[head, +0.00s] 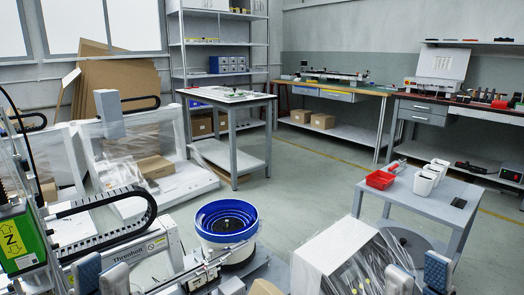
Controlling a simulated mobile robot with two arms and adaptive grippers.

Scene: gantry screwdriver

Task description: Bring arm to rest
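My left gripper (102,278) shows at the bottom left as two blue-grey fingers, side by side and slightly apart, with nothing seen between them. My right gripper (418,278) shows at the bottom right as two similar fingers with a clear gap between them. It looks empty. Both grippers are cut off by the lower picture edge, so their wrists and arms are hidden.
A blue-rimmed bowl feeder (226,219) stands between my grippers. A plastic-draped white box (328,250) is left of my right gripper. A grey table (405,194) holds a red bin (380,180) and white cups. Gantry equipment (20,235) fills the left. Floor (300,190) is open mid-room.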

